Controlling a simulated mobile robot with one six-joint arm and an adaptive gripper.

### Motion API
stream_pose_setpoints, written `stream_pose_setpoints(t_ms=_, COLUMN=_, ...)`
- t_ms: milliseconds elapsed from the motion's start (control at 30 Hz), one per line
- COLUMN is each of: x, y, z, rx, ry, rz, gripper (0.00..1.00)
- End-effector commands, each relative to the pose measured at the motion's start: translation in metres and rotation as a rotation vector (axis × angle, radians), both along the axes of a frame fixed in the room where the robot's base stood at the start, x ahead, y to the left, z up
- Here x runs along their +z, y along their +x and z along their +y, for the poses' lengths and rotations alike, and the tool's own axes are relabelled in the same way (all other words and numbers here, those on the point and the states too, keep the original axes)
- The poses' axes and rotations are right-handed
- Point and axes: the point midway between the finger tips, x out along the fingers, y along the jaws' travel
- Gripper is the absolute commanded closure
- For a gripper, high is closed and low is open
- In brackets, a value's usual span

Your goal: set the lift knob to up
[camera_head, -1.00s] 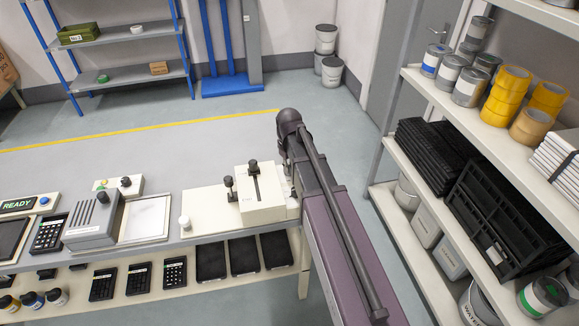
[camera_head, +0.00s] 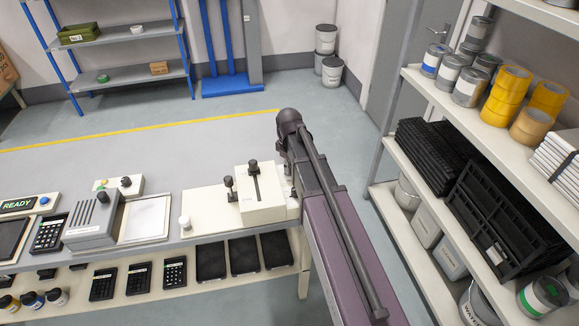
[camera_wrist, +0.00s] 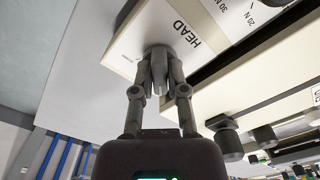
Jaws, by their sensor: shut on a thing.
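My gripper (camera_wrist: 158,85) is at a cream machine block (camera_wrist: 125,50) in the wrist view, beside the printed word HEAD. Its two fingers are closed around a small grey knob (camera_wrist: 158,62) on that block; I take it as the lift knob. The fingers cover much of it, and a small mark beside it is too small to read. In the head view the cream machine (camera_head: 262,207) stands at the bench's right end, with a slotted top and black knobs. My arm hides the gripper and the gripped knob there.
Black knobs (camera_wrist: 228,142) stick out near my gripper in the wrist view. A white knob (camera_head: 185,222) and a grey speaker-like box (camera_head: 92,220) are further left on the bench (camera_head: 150,160). A loaded shelf (camera_head: 410,85) stands close to the right of my arm.

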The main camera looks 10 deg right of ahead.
Motion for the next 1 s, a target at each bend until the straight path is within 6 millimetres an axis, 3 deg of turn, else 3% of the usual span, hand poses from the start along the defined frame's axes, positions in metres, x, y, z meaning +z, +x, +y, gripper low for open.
stream_pose_setpoints(t_ms=33, x=-0.0004, y=-0.0016, z=0.0001, rx=0.001, ry=0.001, rz=0.004, gripper=1.00)
stream_pose_setpoints(t_ms=67, x=-0.0004, y=-0.0016, z=0.0001, rx=0.001, ry=0.001, rz=0.004, gripper=0.79)
stream_pose_setpoints(t_ms=167, x=-0.0004, y=-0.0013, z=0.0000, rx=0.001, ry=0.000, rz=0.003, gripper=0.49)
stream_pose_setpoints(t_ms=667, x=-0.0001, y=-0.0003, z=-0.0004, rx=-0.011, ry=0.001, rz=0.001, gripper=0.47)
stream_pose_setpoints(t_ms=1000, x=0.0000, y=-0.0002, z=-0.0005, rx=-0.127, ry=0.000, rz=0.000, gripper=0.47)
